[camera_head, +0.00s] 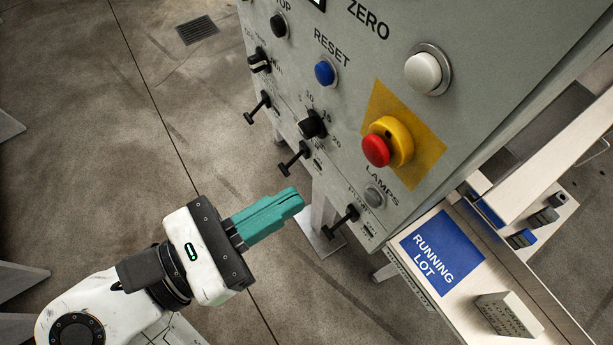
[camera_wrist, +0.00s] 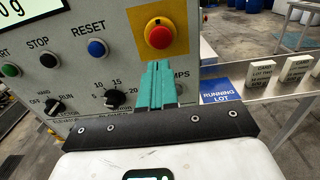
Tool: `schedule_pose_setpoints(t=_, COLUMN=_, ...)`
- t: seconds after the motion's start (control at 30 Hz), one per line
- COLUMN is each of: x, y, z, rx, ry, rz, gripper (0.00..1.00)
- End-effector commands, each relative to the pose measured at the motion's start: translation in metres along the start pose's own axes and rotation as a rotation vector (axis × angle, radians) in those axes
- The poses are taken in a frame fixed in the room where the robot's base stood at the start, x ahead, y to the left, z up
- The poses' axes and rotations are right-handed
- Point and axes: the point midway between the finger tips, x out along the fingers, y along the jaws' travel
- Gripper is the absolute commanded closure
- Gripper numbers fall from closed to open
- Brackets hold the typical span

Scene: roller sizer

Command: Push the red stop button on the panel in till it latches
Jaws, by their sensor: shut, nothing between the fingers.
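The red stop button (camera_head: 376,150) sits in a yellow collar on a yellow square plate on the grey panel (camera_head: 450,80). It stands out from the panel in the head view. In the wrist view the red button (camera_wrist: 159,37) is just above my fingertips. My gripper (camera_head: 297,196) has teal fingers closed together with nothing between them. In the head view it is to the lower left of the button, apart from the panel. It also shows in the wrist view (camera_wrist: 160,68), where its fingers hide part of the panel below the button.
A blue RESET button (camera_head: 325,73), a white button (camera_head: 424,71), a black rotary knob (camera_head: 312,124) and several black toggle levers share the panel. A bench (camera_head: 440,225) with a blue RUNNING LOT label (camera_head: 442,252) and a small block (camera_head: 508,314) extends at the right. Open floor lies left.

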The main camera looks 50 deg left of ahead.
Motion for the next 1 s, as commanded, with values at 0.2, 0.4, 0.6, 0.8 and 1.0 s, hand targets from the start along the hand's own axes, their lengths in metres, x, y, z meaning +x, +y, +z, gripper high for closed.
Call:
schedule_pose_setpoints(t=0.2, x=-0.03, y=0.001, z=0.0, rx=0.001, ry=0.0, rz=0.001, gripper=1.0)
schedule_pose_setpoints(t=0.4, x=-0.038, y=0.0, z=0.0, rx=0.0, ry=0.0, rz=0.0, gripper=1.0)
schedule_pose_setpoints(t=0.6, x=-0.038, y=0.0, z=0.0, rx=0.0, ry=0.0, rz=0.0, gripper=1.0)
schedule_pose_setpoints(t=0.8, x=-0.038, y=0.0, z=0.0, rx=-0.001, ry=0.0, rz=0.0, gripper=1.0)
schedule_pose_setpoints(t=1.0, x=-0.038, y=0.0, z=0.0, rx=-0.001, ry=0.0, rz=0.0, gripper=1.0)
